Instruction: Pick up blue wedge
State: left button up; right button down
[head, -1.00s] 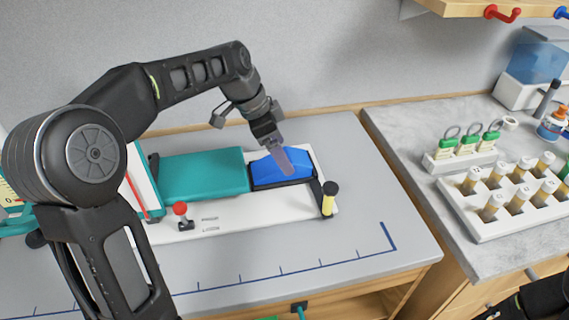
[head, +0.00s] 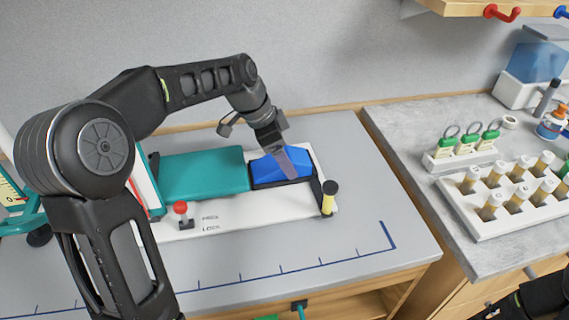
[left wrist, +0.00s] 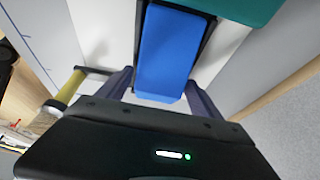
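The blue wedge (head: 268,168) sits in a dark-edged slot at the right end of the white device base (head: 250,206), beside a teal padded block (head: 205,174). My left gripper (head: 289,172) is over the wedge, pointing down, and partly covers it. In the left wrist view the wedge (left wrist: 166,50) lies between the two spread fingers of the left gripper (left wrist: 160,84), one on each side. Whether the fingers touch it I cannot tell. Part of my right arm shows at the lower right corner of the head view, but its fingers do not.
A yellow post with a black knob (head: 328,198) stands at the device's right end, close to the wedge. A red-knobbed lever (head: 181,210) is at the front. A white vial rack (head: 500,213) stands on the right counter. The grey table front is clear.

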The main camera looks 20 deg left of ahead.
pick_arm(q)
jog(key=c, duration=1.1)
jog(key=shift+r, duration=0.15)
notch_tip(320, 180, up, 10)
jog(key=shift+f, duration=0.1)
dwell(0.4)
